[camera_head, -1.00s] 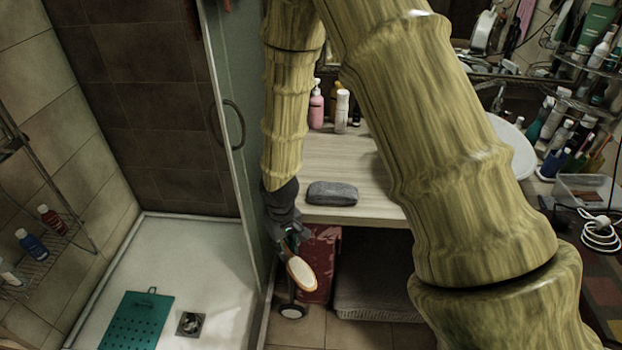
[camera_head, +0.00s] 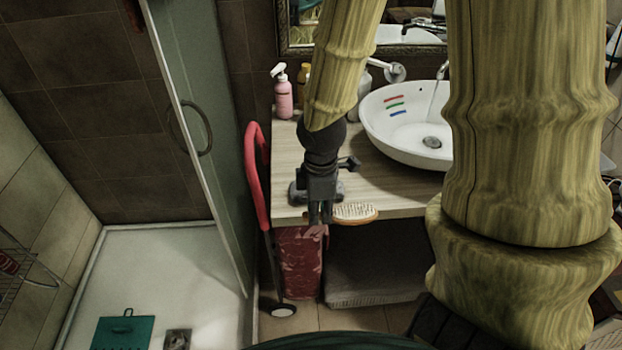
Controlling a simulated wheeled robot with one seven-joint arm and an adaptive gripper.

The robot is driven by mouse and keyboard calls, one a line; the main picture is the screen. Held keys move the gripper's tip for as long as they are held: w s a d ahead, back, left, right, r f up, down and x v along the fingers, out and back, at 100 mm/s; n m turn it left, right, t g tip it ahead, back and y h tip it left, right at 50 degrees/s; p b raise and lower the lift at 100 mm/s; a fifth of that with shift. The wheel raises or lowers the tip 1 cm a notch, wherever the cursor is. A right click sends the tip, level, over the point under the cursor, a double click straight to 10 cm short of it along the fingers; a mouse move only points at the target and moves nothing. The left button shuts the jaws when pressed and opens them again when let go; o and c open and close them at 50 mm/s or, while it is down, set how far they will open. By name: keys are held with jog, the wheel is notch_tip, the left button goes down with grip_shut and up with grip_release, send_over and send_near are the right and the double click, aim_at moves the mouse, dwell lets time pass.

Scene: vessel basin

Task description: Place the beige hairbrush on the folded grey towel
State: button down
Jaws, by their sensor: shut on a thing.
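My gripper (camera_head: 320,218) is shut on the beige hairbrush (camera_head: 356,212) near its handle end. The brush is held roughly level, its pale bristle side facing up and its head pointing right, in front of the counter's front edge.
A white basin (camera_head: 405,125) stands on the wooden counter (camera_head: 395,196) at right. A pink pump bottle (camera_head: 283,97) stands at the back left. A red-handled item (camera_head: 256,175) and the glass shower door (camera_head: 205,145) are at left. A red bin (camera_head: 300,265) is below.

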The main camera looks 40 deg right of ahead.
jog(key=shift+w+d+r, duration=0.1)
jog(key=shift+w, duration=0.1)
jog(key=w+d+p, duration=0.1)
jog(key=w, duration=0.3)
jog(key=w+d+f+p, duration=0.1)
jog(key=w+d+p, duration=0.1)
jog(key=w, duration=0.3)
jog(key=w+d+p, duration=0.1)
jog(key=w, duration=0.4)
jog(key=shift+w+d+f+p, duration=0.15)
jog(key=shift+d+f+p, duration=0.1)
jog(key=shift+d+p, duration=0.1)
jog(key=shift+w, duration=0.2)
jog(key=shift+f+p, duration=0.75)
jog(key=shift+f, duration=1.05)
jog(key=shift+f, duration=0.1)
jog(key=c, duration=1.3)
grip_release()
jog(key=shift+r+b, duration=1.65)
jog(key=shift+r, duration=4.5)
